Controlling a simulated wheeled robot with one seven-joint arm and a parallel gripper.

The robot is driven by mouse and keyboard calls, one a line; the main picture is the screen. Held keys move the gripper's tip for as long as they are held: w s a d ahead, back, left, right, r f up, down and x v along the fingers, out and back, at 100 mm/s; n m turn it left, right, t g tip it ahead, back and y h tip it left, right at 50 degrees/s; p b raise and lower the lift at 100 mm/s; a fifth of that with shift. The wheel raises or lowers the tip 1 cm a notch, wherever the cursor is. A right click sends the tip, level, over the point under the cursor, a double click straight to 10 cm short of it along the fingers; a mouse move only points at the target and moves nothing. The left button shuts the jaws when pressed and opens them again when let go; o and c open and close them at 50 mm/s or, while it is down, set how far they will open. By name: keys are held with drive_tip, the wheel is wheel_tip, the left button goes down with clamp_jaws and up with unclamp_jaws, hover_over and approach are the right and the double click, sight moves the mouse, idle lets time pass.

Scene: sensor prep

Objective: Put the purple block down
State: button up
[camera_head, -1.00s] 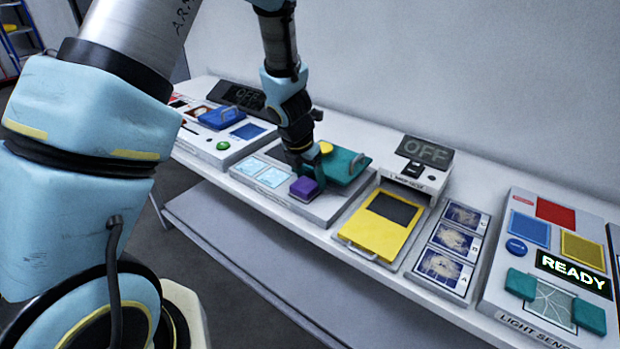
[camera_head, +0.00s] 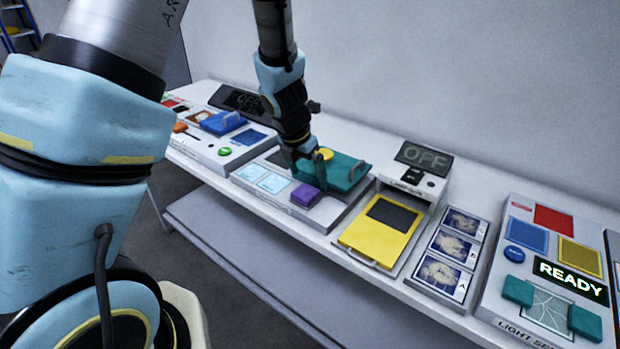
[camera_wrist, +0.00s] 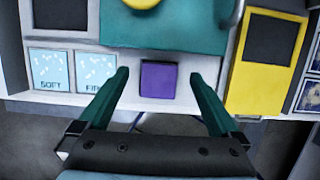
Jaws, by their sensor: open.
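The purple block (camera_head: 305,195) rests on the grey panel at the front, beside two light-blue tiles labelled SOFT and, partly legible, FIR. In the wrist view the purple block (camera_wrist: 158,80) lies between and ahead of my gripper's two teal fingers (camera_wrist: 160,88), with a clear gap on each side. My gripper (camera_head: 308,175) is open and empty. In the head view it is just behind and above the block, and one finger overlaps the view near it.
A teal plate (camera_head: 342,172) with a handle and a yellow knob (camera_head: 325,154) lies right behind the block. A yellow tray (camera_head: 375,238) stands to the right, with photo cards (camera_head: 447,246) beyond. A panel with a blue lid (camera_head: 222,123) is to the left.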

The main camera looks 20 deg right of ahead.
sight(302, 194)
drive_tip(key=p+v, duration=0.2)
drive_tip(key=v, duration=0.6)
drive_tip(key=s+a+r+m+y, duration=0.1)
drive_tip(key=a+r+m, duration=0.1)
drive_tip(key=a+m, duration=1)
drive_tip(key=s+a+r+m+y, duration=0.2)
drive_tip(key=a+r+m, duration=0.1)
drive_tip(key=a+m, duration=1)
drive_tip(key=a, duration=0.4)
drive_tip(key=shift+s+a, duration=0.3)
drive_tip(key=shift+s, duration=0.05)
